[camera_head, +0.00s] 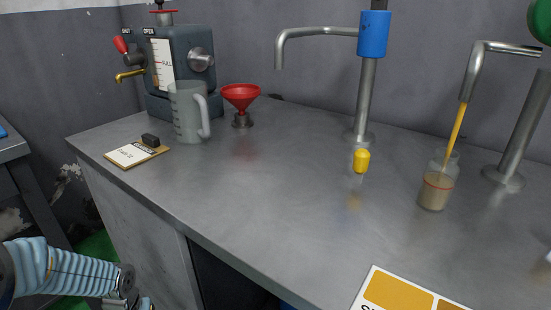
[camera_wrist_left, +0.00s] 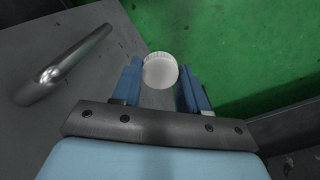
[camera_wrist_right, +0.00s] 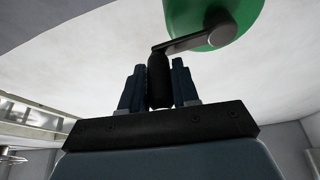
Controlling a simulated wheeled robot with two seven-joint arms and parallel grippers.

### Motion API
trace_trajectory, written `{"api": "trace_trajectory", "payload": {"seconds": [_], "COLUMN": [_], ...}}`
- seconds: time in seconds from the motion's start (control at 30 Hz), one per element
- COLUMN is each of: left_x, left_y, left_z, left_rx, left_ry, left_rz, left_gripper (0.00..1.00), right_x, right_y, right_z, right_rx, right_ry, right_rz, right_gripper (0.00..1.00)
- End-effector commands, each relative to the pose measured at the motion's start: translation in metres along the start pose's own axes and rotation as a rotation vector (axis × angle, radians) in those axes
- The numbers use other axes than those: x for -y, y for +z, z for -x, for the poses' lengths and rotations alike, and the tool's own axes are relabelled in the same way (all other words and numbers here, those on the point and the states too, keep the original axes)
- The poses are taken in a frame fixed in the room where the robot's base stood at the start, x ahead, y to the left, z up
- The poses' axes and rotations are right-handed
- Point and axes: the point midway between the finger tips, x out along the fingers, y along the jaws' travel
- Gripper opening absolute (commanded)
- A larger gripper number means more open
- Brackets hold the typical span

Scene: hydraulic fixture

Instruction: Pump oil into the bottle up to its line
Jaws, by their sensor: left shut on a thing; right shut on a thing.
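A small clear bottle (camera_head: 436,190) stands upright on the grey counter with a red line around it. A stream of amber oil (camera_head: 456,126) falls from the right-hand metal spout (camera_head: 477,66) into its mouth. The bottle holds tan liquid around the line; its exact level is hard to tell. The green pump (camera_head: 541,22) is partly cut off at the right edge. My right gripper (camera_wrist_right: 159,82) is shut on the black handle of the crank (camera_wrist_right: 195,42) on the green pump (camera_wrist_right: 220,14). My left gripper (camera_wrist_left: 160,82) is shut on a white ribbed cap (camera_wrist_left: 160,70), away from the bottle.
A second spout with a blue body (camera_head: 374,35) stands mid-counter, with a small yellow item (camera_head: 361,160) near it. A grey jug (camera_head: 189,112), red funnel (camera_head: 240,97), dark machine (camera_head: 180,55) and clipboard (camera_head: 136,154) stand at left.

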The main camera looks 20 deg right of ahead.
Motion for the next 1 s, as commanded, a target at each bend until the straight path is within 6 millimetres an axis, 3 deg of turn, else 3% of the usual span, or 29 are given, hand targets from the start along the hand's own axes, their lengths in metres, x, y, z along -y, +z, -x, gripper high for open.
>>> {"api": "trace_trajectory", "payload": {"seconds": [0.23,0.27,0.4,0.77,1.0], "left_x": [0.0,0.0,0.0,0.0,0.0], "left_y": [0.0,0.0,0.0,0.0,0.0], "left_z": [0.001,0.001,0.001,-0.002,-0.012], "left_rx": [0.0,0.0,0.0,0.0,0.0], "left_ry": [0.0,0.0,0.0,0.0,0.0], "left_rz": [0.0,0.0,0.0,0.0,0.0], "left_gripper": [0.11,0.11,0.11,0.11,0.11], "right_x": [0.001,0.001,0.001,0.0,0.0], "right_y": [0.0,0.0,0.0,0.001,0.001], "right_z": [0.0,0.0,0.0,0.009,0.059], "right_rx": [0.001,0.001,0.001,0.0,-0.002], "right_ry": [-0.001,-0.001,-0.001,-0.001,-0.001], "right_rz": [0.001,0.001,0.001,0.0,-0.002], "right_gripper": [0.0,0.35,0.53,0.53,0.53]}}
